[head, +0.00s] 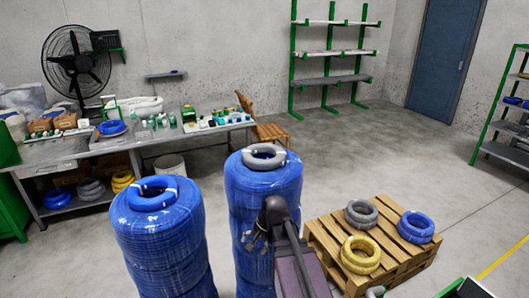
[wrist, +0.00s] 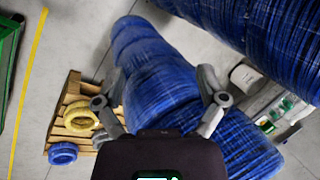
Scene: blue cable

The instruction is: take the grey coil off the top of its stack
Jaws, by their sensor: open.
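The grey coil (head: 264,157) lies flat on top of the right-hand tall blue wrapped stack (head: 258,195) in the head view. My gripper (head: 253,240) is in front of that stack, lower than its top and apart from the coil. In the wrist view my gripper (wrist: 163,80) has its fingers spread, with the side of a blue wrapped stack (wrist: 160,75) showing between them. Nothing is held. I cannot make out the grey coil in the wrist view.
A second blue stack (head: 160,235) with a blue coil (head: 153,193) on top stands to the left. A wooden pallet (head: 325,237) at right carries another grey coil (head: 361,214), a yellow coil (head: 360,254) and a blue coil (head: 416,226). A cluttered workbench (head: 160,135) stands behind.

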